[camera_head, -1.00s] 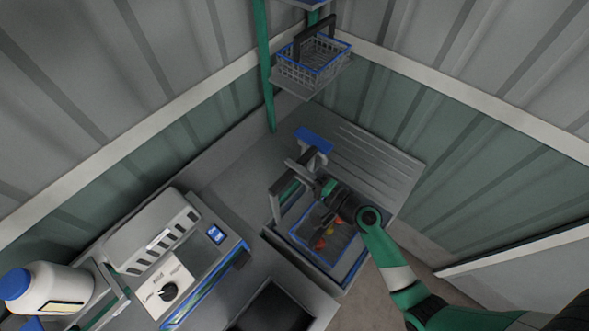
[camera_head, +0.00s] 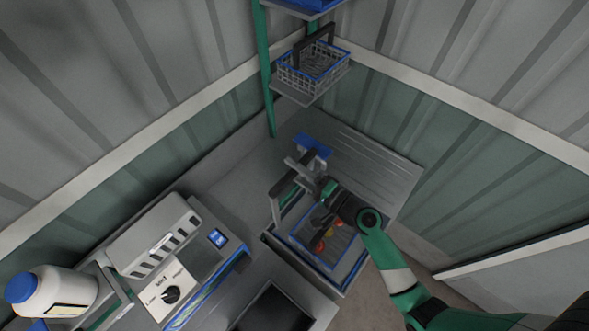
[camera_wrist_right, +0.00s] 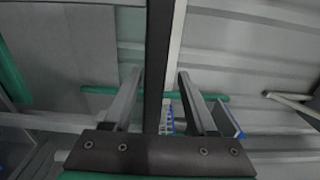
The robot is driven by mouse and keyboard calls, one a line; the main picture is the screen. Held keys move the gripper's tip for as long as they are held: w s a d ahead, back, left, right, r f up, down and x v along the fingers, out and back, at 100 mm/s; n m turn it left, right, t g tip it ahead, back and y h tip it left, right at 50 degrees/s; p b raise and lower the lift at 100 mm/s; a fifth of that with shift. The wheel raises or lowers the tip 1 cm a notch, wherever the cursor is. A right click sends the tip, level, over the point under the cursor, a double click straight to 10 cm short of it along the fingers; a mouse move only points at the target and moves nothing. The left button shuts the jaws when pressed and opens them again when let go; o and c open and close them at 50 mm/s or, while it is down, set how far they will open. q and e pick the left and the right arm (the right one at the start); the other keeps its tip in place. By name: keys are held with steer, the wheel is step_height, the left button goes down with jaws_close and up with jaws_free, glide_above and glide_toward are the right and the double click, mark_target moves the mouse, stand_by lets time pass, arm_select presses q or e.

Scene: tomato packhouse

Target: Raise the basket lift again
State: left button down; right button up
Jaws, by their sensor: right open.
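A wire basket (camera_head: 313,79) with a blue rim and a black handle stands on a grey platform (camera_head: 296,99) between green posts, upper centre in the head view. A second container (camera_head: 337,262) with a blue rim stands lower down, with several red and orange tomatoes (camera_head: 325,240) in it. My right gripper (camera_head: 297,164) is above this container, beside a grey frame with dark bars (camera_head: 284,184). In the right wrist view, its two fingers (camera_wrist_right: 159,98) are apart, with a dark upright bar (camera_wrist_right: 158,50) between them. I cannot tell whether they touch it. My left gripper is out of view.
A blue-topped part (camera_head: 312,145) stands just behind the right gripper. A ribbed grey board (camera_head: 375,160) lies to its right. A machine with a dial (camera_head: 170,294) and a white bottle with a blue cap (camera_head: 60,290) stand at left. Corrugated walls close the corner.

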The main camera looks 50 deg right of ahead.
steer(key=shift+s, duration=0.1)
steer(key=s+b, duration=0.1)
steer(key=s, duration=1)
steer(key=shift+s+d+b, duration=0.25)
steer(key=shift+b, duration=0.1)
